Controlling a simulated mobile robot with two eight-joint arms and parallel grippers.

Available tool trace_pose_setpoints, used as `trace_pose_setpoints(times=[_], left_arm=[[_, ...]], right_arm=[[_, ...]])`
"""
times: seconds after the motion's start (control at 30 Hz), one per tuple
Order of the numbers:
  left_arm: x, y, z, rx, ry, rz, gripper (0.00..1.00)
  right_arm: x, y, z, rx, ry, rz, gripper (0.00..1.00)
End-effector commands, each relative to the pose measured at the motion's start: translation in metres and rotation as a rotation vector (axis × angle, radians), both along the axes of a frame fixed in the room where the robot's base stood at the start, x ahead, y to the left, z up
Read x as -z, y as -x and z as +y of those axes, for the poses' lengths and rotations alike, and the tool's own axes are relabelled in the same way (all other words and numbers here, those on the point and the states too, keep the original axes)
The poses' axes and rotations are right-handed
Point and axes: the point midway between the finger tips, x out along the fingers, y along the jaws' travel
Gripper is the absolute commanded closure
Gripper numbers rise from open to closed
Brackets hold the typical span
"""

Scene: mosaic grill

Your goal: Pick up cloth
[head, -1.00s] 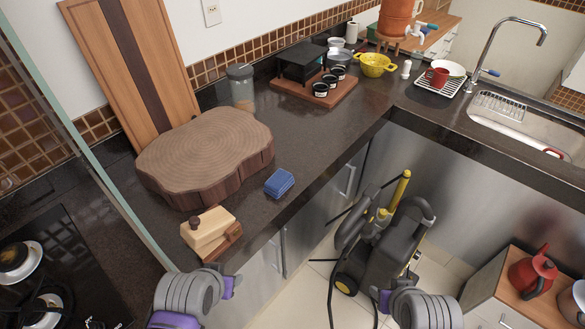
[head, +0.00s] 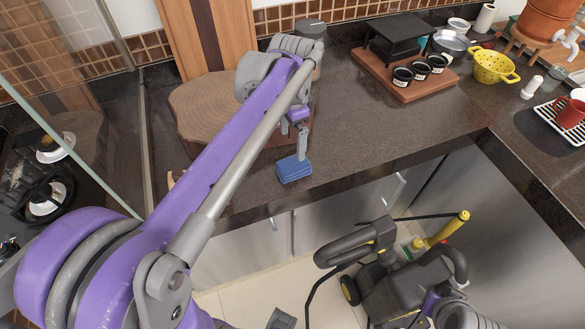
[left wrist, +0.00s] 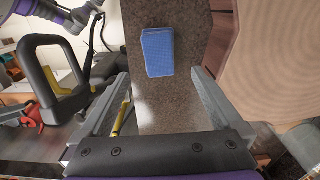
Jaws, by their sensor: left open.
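The cloth (head: 294,169) is a small folded blue block lying on the dark countertop near its front edge. In the left wrist view the cloth (left wrist: 158,51) lies ahead of the fingers, flat on the counter. My left gripper (head: 302,150) hangs just above the cloth in the head view. Its fingers (left wrist: 160,95) are spread wide with nothing between them. The right arm shows only in part at the bottom right of the head view, and its gripper jaws cannot be made out.
A round wooden board (head: 205,105) stands on the counter left of the cloth, partly behind my left arm. A wooden tray (head: 412,92) with black cups is further back. A yellow colander (head: 493,67) sits right of it. A black and yellow cleaning machine (head: 400,285) stands on the floor.

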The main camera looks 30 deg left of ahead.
Motion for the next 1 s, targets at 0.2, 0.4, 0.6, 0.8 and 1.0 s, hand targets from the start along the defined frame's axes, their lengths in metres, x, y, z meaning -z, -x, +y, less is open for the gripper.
trace_pose_setpoints(times=[0.2,0.4,0.6,0.8,1.0], left_arm=[[0.031,-0.002,0.002,0.013,0.001,0.011,0.00],[0.053,-0.001,0.002,0.013,0.001,0.008,0.00],[0.073,0.001,0.001,0.012,0.001,0.008,0.00],[0.101,0.002,0.001,0.012,0.001,0.008,0.00],[0.107,0.002,0.001,0.012,0.000,0.008,0.00]], right_arm=[[0.004,0.001,0.000,0.000,0.000,0.002,0.50],[0.006,0.002,0.000,0.000,0.000,0.003,0.50],[0.005,0.002,0.000,0.000,0.000,0.003,0.50],[0.006,0.002,0.000,0.000,0.000,0.004,0.50],[0.006,0.002,0.000,0.000,0.000,0.004,0.50]])
